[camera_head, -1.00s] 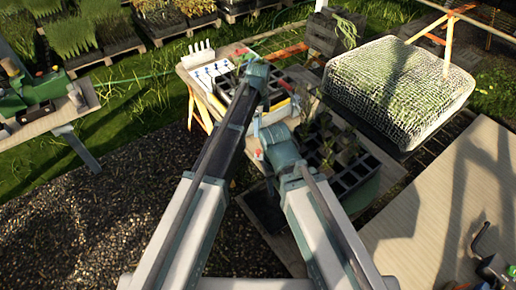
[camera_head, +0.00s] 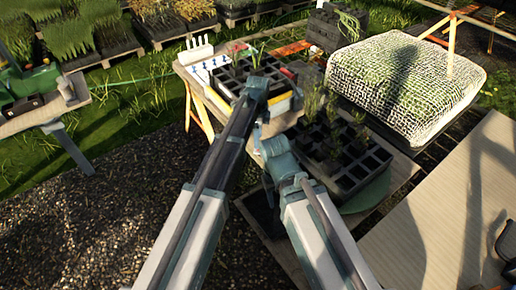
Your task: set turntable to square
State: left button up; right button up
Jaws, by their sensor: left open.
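A black cell tray (camera_head: 372,160) with dark seedlings sits on a green round turntable (camera_head: 368,194), on a bench right of my arms. Only the turntable's right-hand rim shows; the tray covers the rest. The tray's edges look slanted to the bench's edges, but exact squareness cannot be told. My left arm reaches forward to the bench's far part. My left gripper (camera_head: 261,121) hangs below its wrist, small and partly hidden, left of the turntable tray and apart from it. It is open. My right arm ends left of the tray; its gripper cannot be made out.
A second black tray (camera_head: 230,76) with a green plant stands at the bench's far end, beside a white rack (camera_head: 203,62). A mesh-covered bale (camera_head: 405,78) stands right behind. A pale board (camera_head: 450,215) lies at right. Gravel (camera_head: 90,220) is clear at left.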

pick_arm(q)
notch_tip(320, 180, down, 2)
jog(key=shift+f+b, duration=0.25)
jog(key=shift+b, duration=0.55)
pick_arm(e)
notch_tip(320, 180, down, 3)
jog(key=shift+r, duration=0.2)
jog(key=shift+r, duration=0.1)
pick_arm(q)
grip_shut()
dwell(0.4)
